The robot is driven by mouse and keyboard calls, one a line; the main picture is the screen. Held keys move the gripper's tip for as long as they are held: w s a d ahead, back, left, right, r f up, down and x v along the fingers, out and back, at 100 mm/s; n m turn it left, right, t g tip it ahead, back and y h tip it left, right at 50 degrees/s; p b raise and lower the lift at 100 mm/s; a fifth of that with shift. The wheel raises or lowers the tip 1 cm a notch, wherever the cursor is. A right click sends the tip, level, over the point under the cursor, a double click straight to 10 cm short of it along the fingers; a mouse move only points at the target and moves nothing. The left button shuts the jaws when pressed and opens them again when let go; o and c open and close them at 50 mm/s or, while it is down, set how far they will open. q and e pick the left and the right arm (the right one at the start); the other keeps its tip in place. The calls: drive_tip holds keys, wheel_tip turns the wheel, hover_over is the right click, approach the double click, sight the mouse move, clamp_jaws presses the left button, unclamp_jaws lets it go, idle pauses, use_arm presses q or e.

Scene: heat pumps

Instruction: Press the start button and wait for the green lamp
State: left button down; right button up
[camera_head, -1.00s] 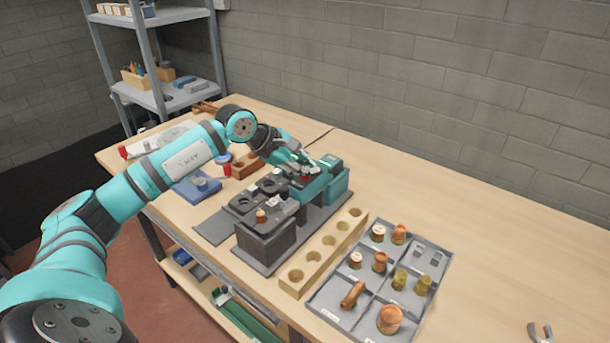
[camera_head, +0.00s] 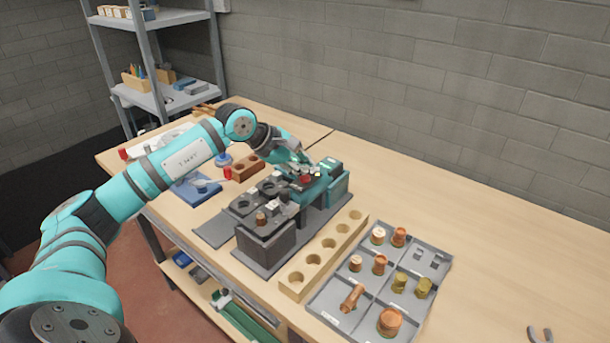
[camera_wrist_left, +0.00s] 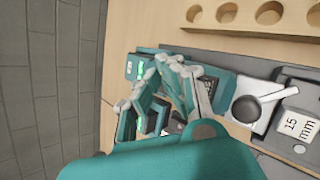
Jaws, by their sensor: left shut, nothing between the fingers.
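The teal machine (camera_head: 338,184) stands at the back end of a dark base plate on the bench. A red part (camera_head: 305,179), which looks like the button, shows on its near side. My left gripper (camera_head: 300,168) is shut and empty, right at this red part; I cannot tell if it touches. In the left wrist view the fingers cover the red part. A small bright green patch (camera_wrist_left: 141,69) shows on the teal housing there; I cannot tell whether it is a lamp or a display. My right gripper is not in view.
A dark grey fixture block (camera_head: 265,245) stands in front of the machine. A wooden block with holes (camera_head: 294,287) and a grey tray (camera_head: 331,316) of copper and brass fittings lie to the right. A blue item (camera_head: 185,189) lies left. The bench's right side is mostly clear.

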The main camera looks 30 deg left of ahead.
sight(306, 179)
use_arm(q)
drive_tip(key=shift+r, duration=0.3)
drive_tip(key=shift+r+p, duration=1.5)
drive_tip(key=shift+r, duration=0.95)
drive_tip(key=shift+f, duration=0.1)
